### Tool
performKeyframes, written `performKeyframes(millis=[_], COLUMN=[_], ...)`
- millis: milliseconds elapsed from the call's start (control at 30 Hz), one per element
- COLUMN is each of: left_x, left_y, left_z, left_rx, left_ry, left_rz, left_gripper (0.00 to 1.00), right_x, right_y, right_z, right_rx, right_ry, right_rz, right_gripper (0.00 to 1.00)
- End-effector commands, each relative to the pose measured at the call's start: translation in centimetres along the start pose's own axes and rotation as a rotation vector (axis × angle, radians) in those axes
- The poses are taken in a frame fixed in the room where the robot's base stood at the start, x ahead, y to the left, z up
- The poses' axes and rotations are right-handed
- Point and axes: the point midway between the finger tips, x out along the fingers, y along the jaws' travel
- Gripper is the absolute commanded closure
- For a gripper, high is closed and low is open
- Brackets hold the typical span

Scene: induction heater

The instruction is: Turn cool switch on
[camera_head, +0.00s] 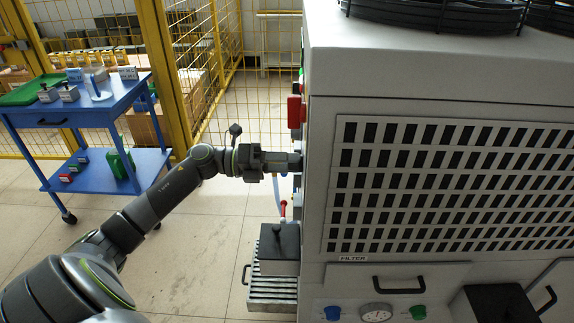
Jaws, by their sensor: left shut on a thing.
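My left gripper (291,163) reaches in from the left, level, to the left edge of a large light-grey machine (420,80). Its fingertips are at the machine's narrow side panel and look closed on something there. That panel is seen almost edge-on, so the cool switch cannot be made out. A red part (295,111) sticks out of the panel just above the gripper. My right gripper is not in view.
A slatted metal step (270,287) and a dark box (279,246) with a red-topped lever (283,208) are below the gripper. A blue cart (105,108) stands at the left before a yellow mesh fence (200,60). Open tiled floor lies between.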

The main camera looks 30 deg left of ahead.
Motion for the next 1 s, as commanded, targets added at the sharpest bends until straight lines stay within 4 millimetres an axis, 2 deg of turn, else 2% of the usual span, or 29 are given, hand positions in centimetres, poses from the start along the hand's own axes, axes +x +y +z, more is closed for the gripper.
performKeyframes(millis=[433,467,600,867,1000], left_x=[-0.04,-0.04,-0.03,-0.02,-0.64], left_y=[0.12,0.12,0.1,0.04,0.14], left_z=[-0.16,-0.16,-0.12,-0.06,-0.09], left_rx=[0.008,0.009,0.008,0.007,0.006], left_ry=[0.004,0.004,0.003,0.001,0.002], left_rz=[0.003,0.003,0.002,0.001,0.004], left_gripper=[0.76,0.5,0.32,0.31,0.31], right_x=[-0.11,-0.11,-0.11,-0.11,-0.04], right_y=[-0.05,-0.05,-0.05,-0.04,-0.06], right_z=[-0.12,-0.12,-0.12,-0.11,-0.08], right_rx=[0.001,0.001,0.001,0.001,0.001], right_ry=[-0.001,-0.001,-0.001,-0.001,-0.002], right_rz=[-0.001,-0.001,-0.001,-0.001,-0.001], right_gripper=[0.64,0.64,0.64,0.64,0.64])
